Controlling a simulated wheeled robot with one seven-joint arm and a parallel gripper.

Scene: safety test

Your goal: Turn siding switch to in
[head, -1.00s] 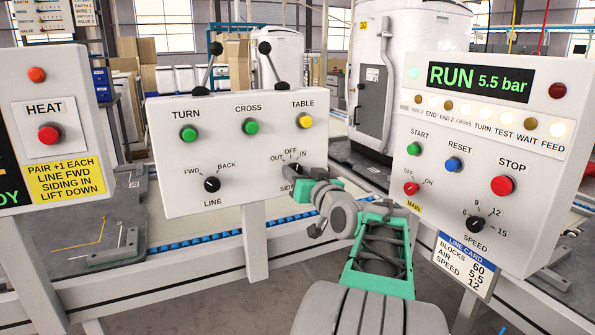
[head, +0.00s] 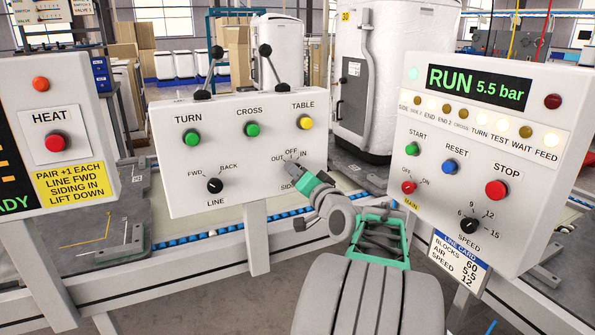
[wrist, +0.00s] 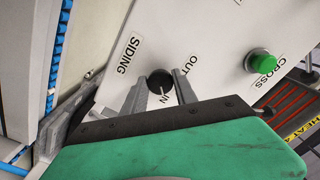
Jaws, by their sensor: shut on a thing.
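The siding switch is a round black knob (wrist: 159,80) with a white pointer line on a light grey panel (head: 180,160). In the wrist view the pointer line appears to face the IN mark. The OUT mark lies at the upper right of the knob and SIDING at its left; OFF is hidden there. My gripper (wrist: 161,90) has one finger on each side of the knob and is shut on it. In the head view my gripper (head: 303,176) covers the knob, with OUT, OFF and IN showing above it.
The same panel holds the LINE knob (head: 214,185), TURN (head: 193,137), CROSS (head: 251,129) and TABLE (head: 306,122) buttons, and two levers on top. A RUN panel (head: 420,130) stands close at the right of my arm. A HEAT panel (head: 95,100) stands at the left.

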